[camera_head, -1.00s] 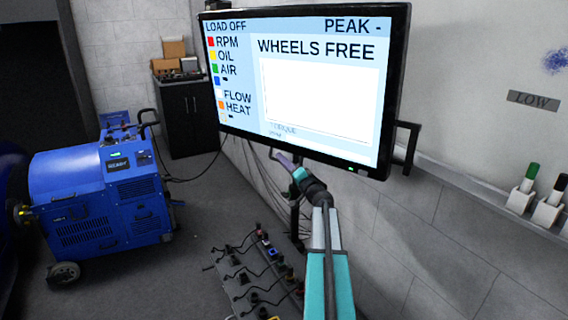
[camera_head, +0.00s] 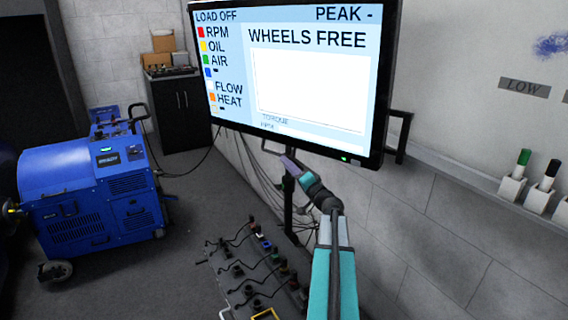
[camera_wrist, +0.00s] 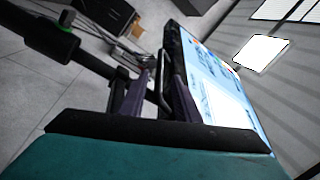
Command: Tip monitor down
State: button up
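The monitor (camera_head: 310,85) is a large flat screen with a black frame, showing "LOAD OFF" and "WHEELS FREE". It is in the upper middle of the head view and fills the right of the wrist view (camera_wrist: 205,75). A dark bar handle (camera_head: 266,146) shows under its lower edge. My gripper (camera_head: 284,158) is just below that edge, near the handle. In the wrist view my gripper's (camera_wrist: 157,92) purple fingers are apart, with the dark handle (camera_wrist: 161,62) appearing between them. I cannot tell if either finger touches it.
A bracket-like side handle (camera_head: 403,138) sticks out at the monitor's right. A dark stand (camera_head: 288,212) and hanging cables are below it. A panel (camera_head: 215,262) with several plugs lies lower down. A blue machine (camera_head: 90,195) stands left; open grey floor lies between.

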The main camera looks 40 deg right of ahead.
jog(key=shift+b+v, duration=0.35)
jog(key=shift+v, duration=2.4)
